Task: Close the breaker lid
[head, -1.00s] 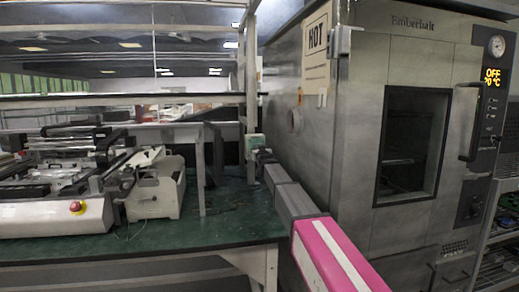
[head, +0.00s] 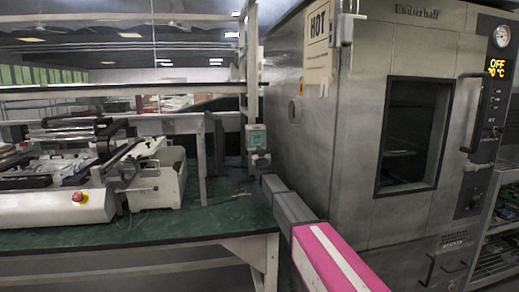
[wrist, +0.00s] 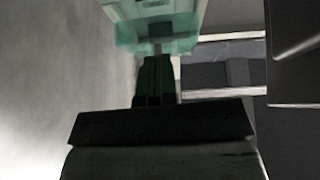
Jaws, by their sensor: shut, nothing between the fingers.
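The breaker box (head: 256,138) is a small pale unit with a greenish see-through lid, on the post between the shelf and the oven. In the wrist view its lid (wrist: 158,44) hangs at the top of the picture, just past my fingertips. The lid looks tilted out from the box, but its exact angle is unclear. My gripper (head: 259,158) is just below the box in the head view. In the wrist view my gripper (wrist: 157,58) has its dark fingers together and empty, with the tips at or very near the lid's lower edge; contact is unclear.
A large steel oven (head: 350,130) stands close along the right of my arm. A green-topped bench (head: 150,229) with a printing machine (head: 60,190) is at left. A white upright (head: 250,70) rises beside the box.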

